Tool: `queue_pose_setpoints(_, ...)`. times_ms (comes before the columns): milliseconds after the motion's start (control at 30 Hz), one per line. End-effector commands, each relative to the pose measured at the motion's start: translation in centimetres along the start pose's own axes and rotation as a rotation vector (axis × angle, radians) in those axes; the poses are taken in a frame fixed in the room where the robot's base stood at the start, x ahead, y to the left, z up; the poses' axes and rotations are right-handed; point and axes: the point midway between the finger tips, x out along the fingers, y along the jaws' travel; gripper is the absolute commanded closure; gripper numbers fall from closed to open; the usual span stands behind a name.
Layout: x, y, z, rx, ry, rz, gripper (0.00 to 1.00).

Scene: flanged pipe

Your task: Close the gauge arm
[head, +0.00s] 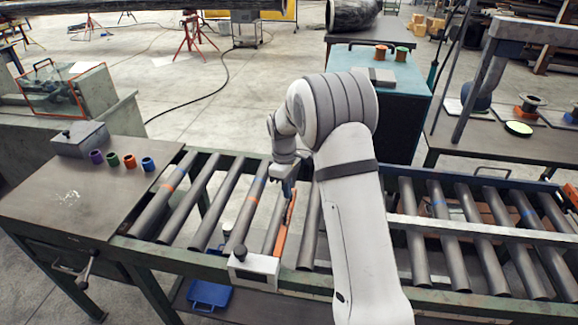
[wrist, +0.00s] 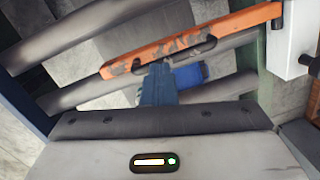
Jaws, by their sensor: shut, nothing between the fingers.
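The gauge arm is a worn orange bar (head: 284,230) with a dark handle along its side. It lies lengthwise over the conveyor rollers and its near end meets a white block (head: 254,268) on the front rail. In the wrist view the orange bar (wrist: 235,24) crosses the top, with the white block (wrist: 291,38) at the right. My gripper (head: 288,192) is low over the rollers at the bar's far end. In the wrist view its blue fingers (wrist: 157,72) are together and empty, close to the bar's handle; I cannot tell whether they touch it.
Dark rollers (head: 215,205) run left and right of the bar. A steel table (head: 75,190) with small coloured rings (head: 130,160) stands at the left. A teal cabinet (head: 408,110) is behind my arm. A white rail (head: 490,232) crosses the right-hand rollers.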

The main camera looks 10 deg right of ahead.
Motion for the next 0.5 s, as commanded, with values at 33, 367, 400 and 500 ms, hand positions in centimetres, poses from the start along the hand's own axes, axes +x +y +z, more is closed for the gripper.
queue_pose_setpoints(33, -1.2, -0.3, 0.1, 0.000, 0.001, 0.000, 1.00)
queue_pose_setpoints(367, -4.8, 3.2, -1.3, 0.002, 0.012, 0.014, 1.00)
queue_pose_setpoints(400, -5.0, 3.8, -1.5, 0.002, 0.012, 0.014, 1.00)
queue_pose_setpoints(500, -5.8, 5.2, -2.0, 0.002, 0.012, 0.014, 1.00)
